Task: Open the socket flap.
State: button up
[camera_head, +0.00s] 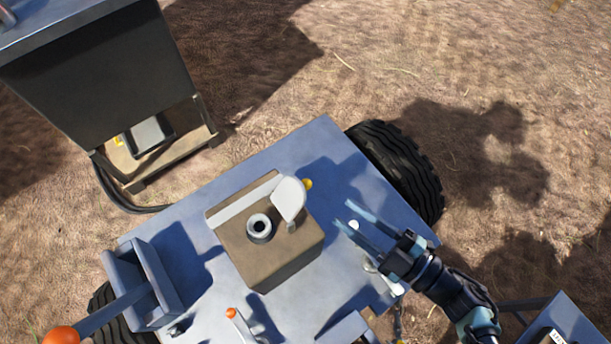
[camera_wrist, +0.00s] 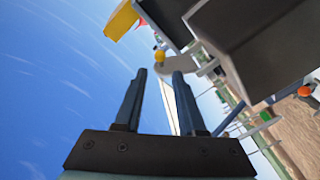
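A brown box (camera_head: 272,240) sits on the blue-grey deck and carries a round, light-rimmed socket (camera_head: 260,228) with a dark centre. A pale grey rounded flap (camera_head: 289,199) stands tilted up beside the socket, with a yellow knob (camera_head: 308,183) at its far side. The socket's opening shows uncovered in the head view. My gripper (camera_head: 344,213) is to the right of the box, apart from the flap, its fingers open and empty. In the wrist view, the grey flap (camera_wrist: 184,66) and yellow knob (camera_wrist: 159,56) appear beyond the fingertips (camera_wrist: 159,73).
A dark machine (camera_head: 110,75) stands at the back left, with a grey block in its lower frame. An orange-knobbed lever (camera_head: 62,335) is at front left, and a small orange-tipped part (camera_head: 231,313) rises near the front. The deck right of the box is mostly clear.

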aim_at(306, 183)
jog(key=x, duration=1.1)
jog(key=shift+p, duration=0.4)
grip_shut()
dwell(0.7)
